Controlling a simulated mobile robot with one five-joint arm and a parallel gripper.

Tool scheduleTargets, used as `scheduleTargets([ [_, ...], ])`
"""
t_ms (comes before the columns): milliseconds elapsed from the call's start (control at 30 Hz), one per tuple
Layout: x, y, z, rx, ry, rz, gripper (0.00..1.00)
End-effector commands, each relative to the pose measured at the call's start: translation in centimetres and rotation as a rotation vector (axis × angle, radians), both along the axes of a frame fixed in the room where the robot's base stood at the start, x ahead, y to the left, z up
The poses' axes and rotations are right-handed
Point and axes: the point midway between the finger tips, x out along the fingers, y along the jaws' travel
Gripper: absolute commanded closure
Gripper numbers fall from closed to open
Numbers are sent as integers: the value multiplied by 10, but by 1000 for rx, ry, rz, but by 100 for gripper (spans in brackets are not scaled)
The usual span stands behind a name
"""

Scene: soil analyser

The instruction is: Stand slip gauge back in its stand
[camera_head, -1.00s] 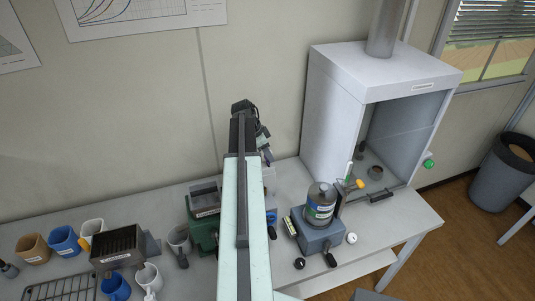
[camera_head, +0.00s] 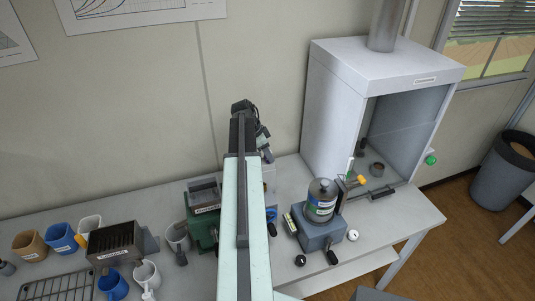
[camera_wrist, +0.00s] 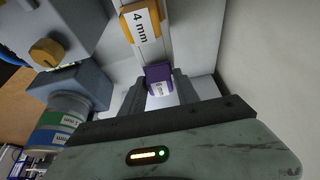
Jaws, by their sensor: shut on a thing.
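In the wrist view, my gripper (camera_wrist: 155,92) is shut on a small purple block (camera_wrist: 158,78) with a white label, whose text I cannot read. I take this block to be the slip gauge. It sits between the two dark fingertips. An orange block labelled "4 mm" (camera_wrist: 140,22) is just beyond it, on a pale upright strip. I cannot tell for sure which part is the stand, or whether the purple block touches anything below. In the head view, my arm hides the gripper's fingertips and the purple block.
In the wrist view, a grey housing with an orange knob (camera_wrist: 46,51) and a cylinder with green and blue bands (camera_wrist: 58,122) are close on the left. Mugs stand left.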

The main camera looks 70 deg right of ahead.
Motion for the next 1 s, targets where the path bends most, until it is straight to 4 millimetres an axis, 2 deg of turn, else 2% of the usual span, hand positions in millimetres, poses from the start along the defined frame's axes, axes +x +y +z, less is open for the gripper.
scheduleTargets([
  [467,0,0,-7,0,0,0,100],
  [500,0,0,-7,0,0,0,57],
  [567,0,0,-7,0,0,0,41],
  [600,0,0,-7,0,0,0,37],
  [867,0,0,-7,0,0,0,37],
  [1000,1,1,0,0,0,0,37],
])
